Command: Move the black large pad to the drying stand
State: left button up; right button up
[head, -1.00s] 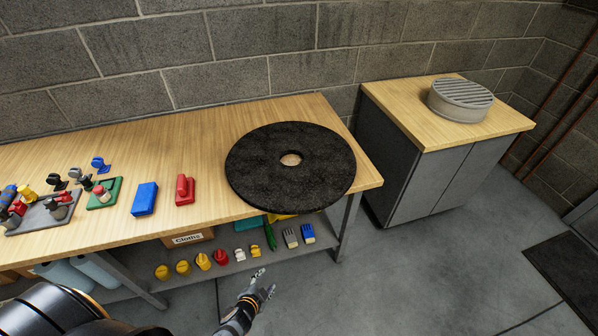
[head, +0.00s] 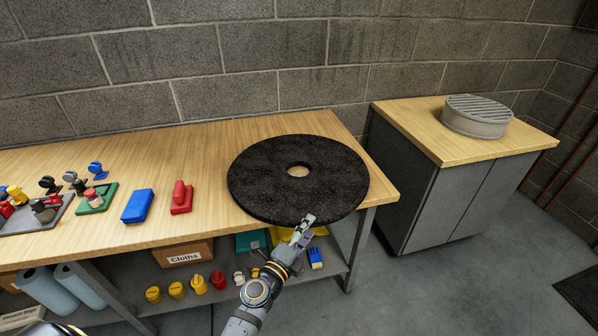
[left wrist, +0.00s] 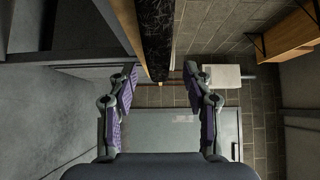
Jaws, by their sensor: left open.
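The black large pad (head: 262,170) is a round dark disc with a centre hole. It lies flat at the right end of the wooden bench, its front rim past the bench edge. My left gripper (head: 303,229) is open at the pad's front rim. In the left wrist view the pad (left wrist: 155,35) shows edge-on between the spread fingers (left wrist: 161,72); I cannot tell whether they touch it. The drying stand (head: 475,118), a grey round drum with a slatted top, stands empty on the cabinet at the right. My right gripper is not in view.
The wooden bench (head: 150,160) holds a blue block (head: 138,205), a red tool (head: 181,197) and several small tools at the left. Its lower shelf holds a Cloths box (head: 185,255) and several small items. A floor gap separates the bench from the grey cabinet (head: 430,195).

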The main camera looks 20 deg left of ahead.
aim_at(317, 219)
pick_arm(q)
jog(key=shift+x, duration=2.8)
jog(key=shift+s+f, duration=0.1)
jog(key=shift+c, duration=0.3)
grip_shut()
